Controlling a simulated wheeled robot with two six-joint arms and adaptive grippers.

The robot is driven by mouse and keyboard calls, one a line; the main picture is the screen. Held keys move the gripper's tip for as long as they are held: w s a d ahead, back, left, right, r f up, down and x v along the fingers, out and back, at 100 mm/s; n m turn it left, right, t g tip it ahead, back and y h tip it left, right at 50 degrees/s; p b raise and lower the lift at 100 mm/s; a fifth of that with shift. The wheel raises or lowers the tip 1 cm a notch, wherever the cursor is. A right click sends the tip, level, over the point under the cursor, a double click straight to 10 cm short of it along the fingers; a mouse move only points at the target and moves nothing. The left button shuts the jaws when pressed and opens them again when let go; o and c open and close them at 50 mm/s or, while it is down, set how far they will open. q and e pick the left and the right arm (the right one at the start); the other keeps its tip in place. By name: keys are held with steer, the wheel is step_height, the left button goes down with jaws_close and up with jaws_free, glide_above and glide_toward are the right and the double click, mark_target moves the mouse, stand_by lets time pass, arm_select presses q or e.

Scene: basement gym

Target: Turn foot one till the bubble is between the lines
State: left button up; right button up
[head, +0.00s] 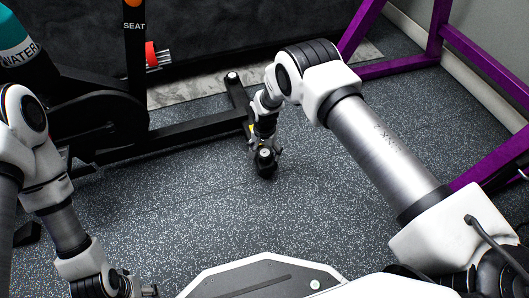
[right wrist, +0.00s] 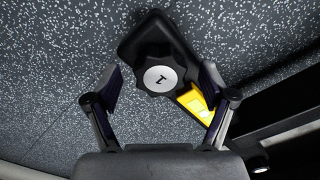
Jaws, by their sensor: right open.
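Foot one (right wrist: 160,78) is a black lobed knob with a silver cap marked 1, above a black rubber base. It lies between the fingers of my right gripper (head: 265,149) in the right wrist view. The fingers are spread, with a visible gap on the knob's left; the right finger is closer. A yellow level (right wrist: 197,103) sits beside the knob, partly behind the right finger. Its bubble and lines cannot be made out. In the head view, foot one stands at the end of the bike's black floor bar (head: 238,97). My left gripper (head: 140,287) is at the bottom edge, away from the bike.
A purple rack (head: 440,40) stands at right. The speckled floor (head: 200,220) in the middle is clear.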

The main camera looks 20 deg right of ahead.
step_height(320, 180, up, 12)
steer(key=shift+f, duration=0.25)
stand_by(0.3)
